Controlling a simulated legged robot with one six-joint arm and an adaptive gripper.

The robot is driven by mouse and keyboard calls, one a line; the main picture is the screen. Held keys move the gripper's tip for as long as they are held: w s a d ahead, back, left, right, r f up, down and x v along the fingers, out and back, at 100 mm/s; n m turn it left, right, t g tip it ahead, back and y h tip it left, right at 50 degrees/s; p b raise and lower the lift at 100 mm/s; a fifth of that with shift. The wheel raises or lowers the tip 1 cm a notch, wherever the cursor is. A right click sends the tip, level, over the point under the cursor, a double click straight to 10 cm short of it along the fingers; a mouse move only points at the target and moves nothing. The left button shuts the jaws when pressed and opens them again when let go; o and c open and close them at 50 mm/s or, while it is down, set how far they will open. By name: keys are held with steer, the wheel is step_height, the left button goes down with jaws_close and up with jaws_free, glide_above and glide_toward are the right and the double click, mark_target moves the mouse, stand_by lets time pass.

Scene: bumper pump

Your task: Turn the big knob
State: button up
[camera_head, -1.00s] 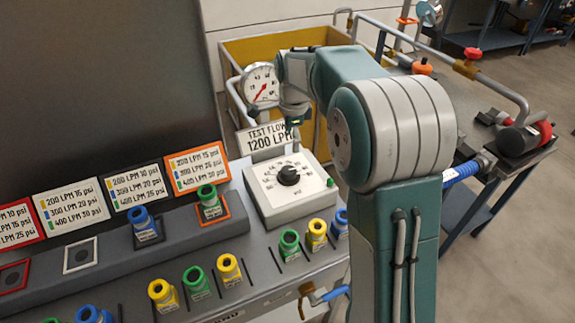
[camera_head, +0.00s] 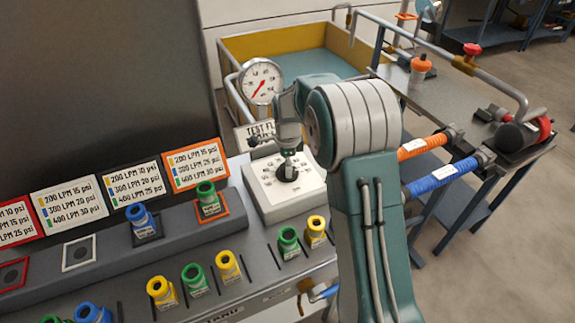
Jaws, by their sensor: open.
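The big knob (camera_head: 283,173) is black and sits in the middle of the white dial box (camera_head: 262,197) on the bench. My gripper (camera_head: 289,172) hangs down over the knob and hides part of it. The fingertips are at or just above the knob; I cannot tell whether they touch it. The fingers are small in this view, and the gripper is open.
A pressure gauge (camera_head: 260,82) stands behind the dial box, beside a test flow sign (camera_head: 258,134) partly covered by my arm. Green (camera_head: 288,239) and yellow (camera_head: 316,230) nozzles stand in front of the box. An orange-capped pipe (camera_head: 421,66) is at the right.

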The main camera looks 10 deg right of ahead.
steer(key=shift+a+f, duration=0.15)
steer(key=c, duration=1.2)
steer(key=shift+n, duration=0.3)
steer(key=n, duration=0.4)
steer(key=shift+o, duration=0.2)
steer(key=n, duration=0.5)
steer(key=shift+n, duration=0.4)
steer(key=n, duration=0.4)
steer(key=shift+n, duration=0.3)
steer(key=n, duration=0.4)
steer(key=shift+n, duration=0.4)
